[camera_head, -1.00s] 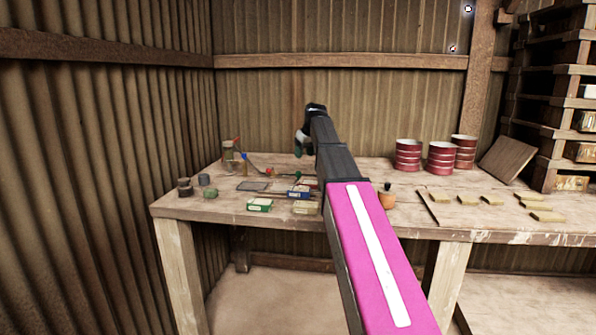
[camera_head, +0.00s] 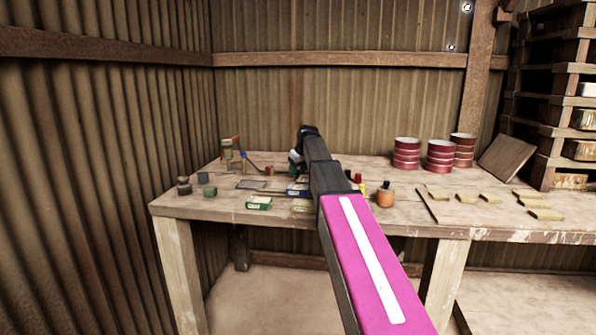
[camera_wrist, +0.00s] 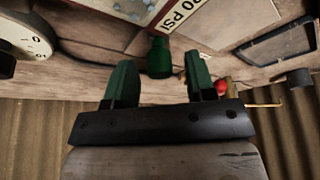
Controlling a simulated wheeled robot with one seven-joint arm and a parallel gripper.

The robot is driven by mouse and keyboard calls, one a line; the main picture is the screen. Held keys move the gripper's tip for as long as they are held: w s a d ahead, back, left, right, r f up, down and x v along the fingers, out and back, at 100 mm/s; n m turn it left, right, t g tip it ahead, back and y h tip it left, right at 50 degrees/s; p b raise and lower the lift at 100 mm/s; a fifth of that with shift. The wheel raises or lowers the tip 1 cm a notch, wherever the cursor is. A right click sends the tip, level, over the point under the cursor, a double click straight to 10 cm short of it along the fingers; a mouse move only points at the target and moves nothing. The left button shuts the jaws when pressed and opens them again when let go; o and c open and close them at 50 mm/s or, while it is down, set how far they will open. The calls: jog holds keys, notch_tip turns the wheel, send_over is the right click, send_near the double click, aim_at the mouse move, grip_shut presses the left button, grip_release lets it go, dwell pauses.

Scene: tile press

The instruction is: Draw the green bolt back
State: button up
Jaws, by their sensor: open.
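In the wrist view, a green knob (camera_wrist: 159,52), which looks like the green bolt's handle, stands between the fingers of my gripper (camera_wrist: 160,68). The fingers are green, spread apart, one on each side of the knob. A gap shows on both sides, and nothing is gripped. In the head view, my gripper (camera_head: 295,164) is low over the back of the bench (camera_head: 235,212). There the bolt cannot be made out, as my arm and gripper cover that area.
In the wrist view, a panel marked PSI (camera_wrist: 190,14), a round dial (camera_wrist: 25,35), a red ball (camera_wrist: 221,87) and a dark frame (camera_wrist: 278,46) are close by. On the bench, a green box (camera_head: 259,203), an orange bottle (camera_head: 385,197) and red cans (camera_head: 440,157) stand around.

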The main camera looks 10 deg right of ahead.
grip_shut()
jog(key=w, duration=0.2)
jog(key=w+d, duration=0.1)
jog(key=w, duration=0.1)
jog(key=shift+w+d, duration=0.15)
jog(key=shift+w, duration=0.05)
grip_release()
jog(key=shift+s+r, duration=0.1)
jog(key=v, duration=1)
jog(key=shift+r, duration=0.3)
jog(key=shift+s+d, duration=0.1)
jog(key=shift+d, duration=0.05)
